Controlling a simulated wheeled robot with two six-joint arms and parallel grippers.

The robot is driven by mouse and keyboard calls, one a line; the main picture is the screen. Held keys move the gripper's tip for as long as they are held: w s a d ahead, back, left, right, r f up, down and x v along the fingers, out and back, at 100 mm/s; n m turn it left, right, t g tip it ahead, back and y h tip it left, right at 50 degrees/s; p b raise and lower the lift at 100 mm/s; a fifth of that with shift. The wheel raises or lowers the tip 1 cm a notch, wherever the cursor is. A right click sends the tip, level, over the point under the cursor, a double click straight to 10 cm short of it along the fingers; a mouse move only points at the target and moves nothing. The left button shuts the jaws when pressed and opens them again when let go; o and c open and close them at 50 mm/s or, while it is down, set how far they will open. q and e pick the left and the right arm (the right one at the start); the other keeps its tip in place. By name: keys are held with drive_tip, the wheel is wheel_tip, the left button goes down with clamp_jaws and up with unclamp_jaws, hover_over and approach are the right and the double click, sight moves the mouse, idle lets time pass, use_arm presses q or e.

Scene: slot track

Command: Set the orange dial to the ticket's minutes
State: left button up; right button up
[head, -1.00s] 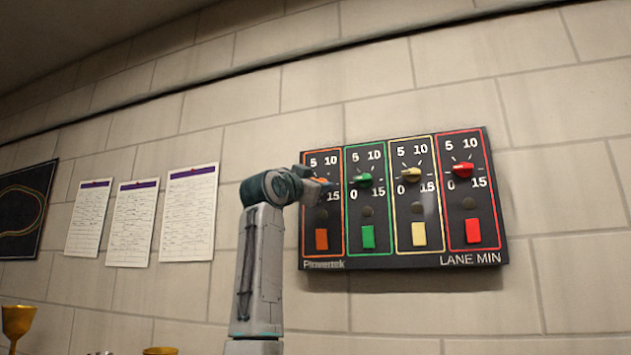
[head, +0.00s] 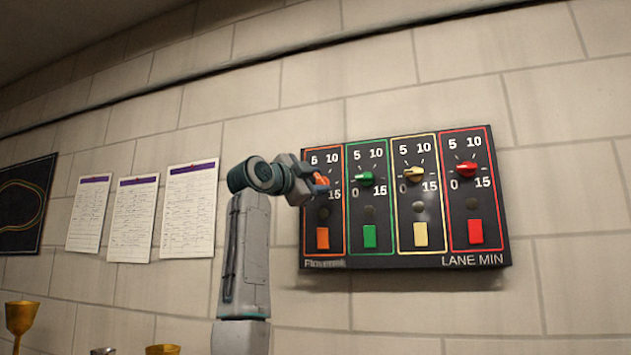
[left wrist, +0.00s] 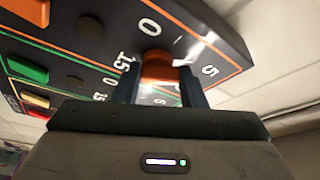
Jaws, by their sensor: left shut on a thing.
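The dark lane timer panel (head: 405,255) hangs on the wall with orange, green, yellow and red columns, each marked 0, 5, 10 and 15. The orange dial (head: 320,180) is at the panel's left column, partly covered by my left gripper (head: 316,183). In the left wrist view the orange dial (left wrist: 158,70) sits between the two fingers of my left gripper (left wrist: 160,88), which is shut on it. The dial's pointer direction is hard to tell. The orange button (head: 322,238) is below it. My right gripper is not in view.
The green (head: 364,179), yellow (head: 413,174) and red (head: 466,169) dials sit to the right of the orange one. Three written sheets (head: 188,212) hang left of my arm. Gold cups (head: 20,318) stand low at left. The wall right of the panel is clear.

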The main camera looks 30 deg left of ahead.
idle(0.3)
use_arm(q)
drive_tip(key=o, duration=1)
drive_tip(key=shift+d, duration=0.1)
drive_tip(key=shift+s, duration=0.1)
drive_tip(key=shift+s+f+b, duration=0.25)
drive_tip(key=shift+s+b, duration=0.15)
drive_tip(key=shift+b, duration=0.1)
drive_tip(key=shift+b+v, duration=2.85)
drive_tip(key=shift+v, duration=2.05)
drive_tip(key=shift+r, duration=0.15)
